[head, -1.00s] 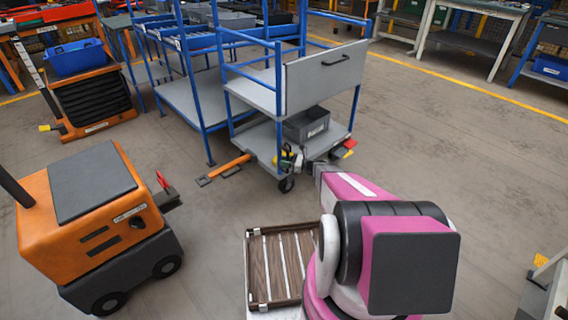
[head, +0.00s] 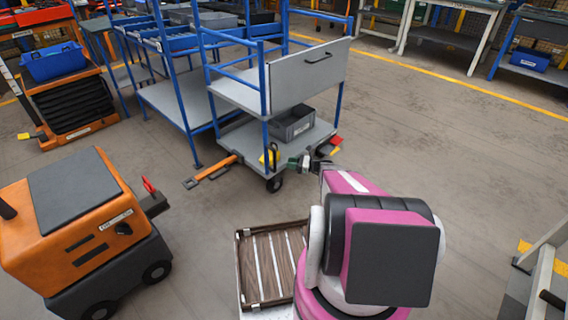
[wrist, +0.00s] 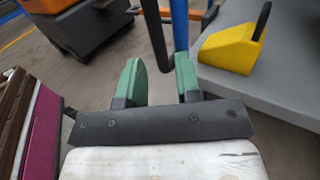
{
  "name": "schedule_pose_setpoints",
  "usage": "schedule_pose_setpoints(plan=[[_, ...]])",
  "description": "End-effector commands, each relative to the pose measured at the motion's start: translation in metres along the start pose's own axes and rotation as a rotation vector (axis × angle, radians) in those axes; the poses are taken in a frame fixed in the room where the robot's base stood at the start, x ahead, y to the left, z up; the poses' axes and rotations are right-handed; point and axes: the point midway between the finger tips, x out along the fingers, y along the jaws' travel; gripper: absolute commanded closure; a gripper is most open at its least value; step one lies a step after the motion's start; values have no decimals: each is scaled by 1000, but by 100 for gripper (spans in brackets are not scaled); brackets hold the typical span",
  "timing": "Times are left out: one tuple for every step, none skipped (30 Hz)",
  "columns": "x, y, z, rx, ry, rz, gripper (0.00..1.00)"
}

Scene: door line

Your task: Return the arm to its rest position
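My arm reaches forward in the head view. My gripper (head: 299,163) is at the near right corner of the blue-framed cart's lower shelf (head: 245,137). In the wrist view its two green fingers (wrist: 161,83) stand apart with nothing held between them. A grey post and a blue post show behind the fingers. A yellow block with a black handle (wrist: 228,48) sits on the grey shelf, right of the fingers and apart from them. The yellow block also shows in the head view (head: 269,157), left of the gripper.
A grey bin (head: 292,124) stands on the cart's lower shelf. An orange bar (head: 213,171) extends low from the cart's left side. An orange tugger (head: 75,225) stands at left. A slatted wooden tray (head: 268,265) is beside my arm. Floor at right is mostly clear.

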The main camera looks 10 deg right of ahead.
Motion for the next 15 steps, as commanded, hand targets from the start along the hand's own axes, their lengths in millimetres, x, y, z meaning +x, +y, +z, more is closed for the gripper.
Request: schedule_pose_setpoints(plan=[[-3, 0, 0, 0, 0, 0, 68], [-4, 0, 0, 0, 0, 0, 68], [-6, 0, 0, 0, 0, 0, 68], [-6, 0, 0, 0, 0, 0, 68], [-7, 0, 0, 0, 0, 0, 68], [-7, 0, 0, 0, 0, 0, 68], [-7, 0, 0, 0, 0, 0, 68], [-7, 0, 0, 0, 0, 0, 68], [-7, 0, 0, 0, 0, 1, 68], [-7, 0, 0, 0, 0, 1, 68], [-7, 0, 0, 0, 0, 1, 68], [-7, 0, 0, 0, 0, 1, 68], [-6, 0, 0, 0, 0, 1, 68], [-6, 0, 0, 0, 0, 0, 68], [-6, 0, 0, 0, 0, 1, 68]])
